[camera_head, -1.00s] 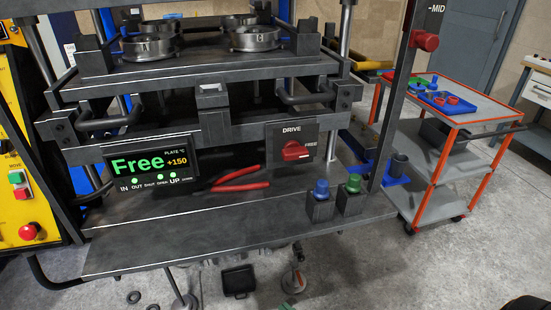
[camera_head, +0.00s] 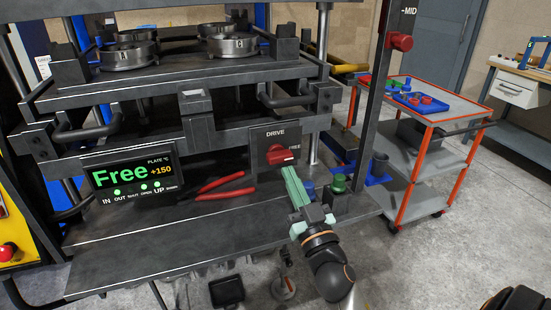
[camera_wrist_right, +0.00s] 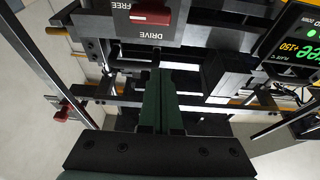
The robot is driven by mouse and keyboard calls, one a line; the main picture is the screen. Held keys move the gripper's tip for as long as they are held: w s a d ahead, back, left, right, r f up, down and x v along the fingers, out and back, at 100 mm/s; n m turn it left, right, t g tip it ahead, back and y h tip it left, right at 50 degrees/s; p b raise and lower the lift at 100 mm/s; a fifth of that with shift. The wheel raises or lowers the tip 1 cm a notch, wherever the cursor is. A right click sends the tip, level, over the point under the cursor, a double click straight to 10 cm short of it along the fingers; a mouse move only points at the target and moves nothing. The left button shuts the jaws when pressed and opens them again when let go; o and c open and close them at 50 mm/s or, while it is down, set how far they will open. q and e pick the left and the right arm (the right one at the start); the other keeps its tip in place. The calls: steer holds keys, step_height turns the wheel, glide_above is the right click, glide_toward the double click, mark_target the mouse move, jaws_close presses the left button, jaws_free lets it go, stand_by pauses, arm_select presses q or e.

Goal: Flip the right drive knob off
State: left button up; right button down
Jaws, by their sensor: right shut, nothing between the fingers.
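The red DRIVE knob (camera_head: 281,155) sits on a dark panel on the press front, its grip lying roughly level, with the word FREE to its right. The panel shows upside down in the wrist view, with the red knob (camera_wrist_right: 151,15) at the top. My right gripper (camera_head: 287,172) has its green fingers together and empty. Its tips are just below the knob in the head view; I cannot tell if they touch it. In the wrist view a gap shows between the fingertips (camera_wrist_right: 160,72) and the knob. My left gripper is not in view.
A display (camera_head: 132,181) reads Free and +150. Red-handled pliers (camera_head: 222,187) lie on the press shelf (camera_head: 150,245). A blue button (camera_head: 309,189), partly behind my gripper, and a green button (camera_head: 339,183) stand right of the fingers. An orange-framed cart (camera_head: 440,150) stands at right.

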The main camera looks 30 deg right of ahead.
steer(key=shift+w, duration=0.1)
step_height(320, 180, up, 4)
steer(key=f+p, duration=0.1)
steer(key=p, duration=0.2)
glide_above(279, 156)
steer(key=s+a, duration=0.1)
steer(key=a, duration=0.1)
step_height(279, 156, down, 3)
steer(key=shift+d+r+b, duration=0.1)
steer(key=shift+d+b, duration=0.05)
steer(key=shift+b, duration=0.85)
steer(key=shift+s+f+b, duration=0.1)
steer(key=shift+f+b, duration=0.2)
steer(key=shift+f, duration=0.2)
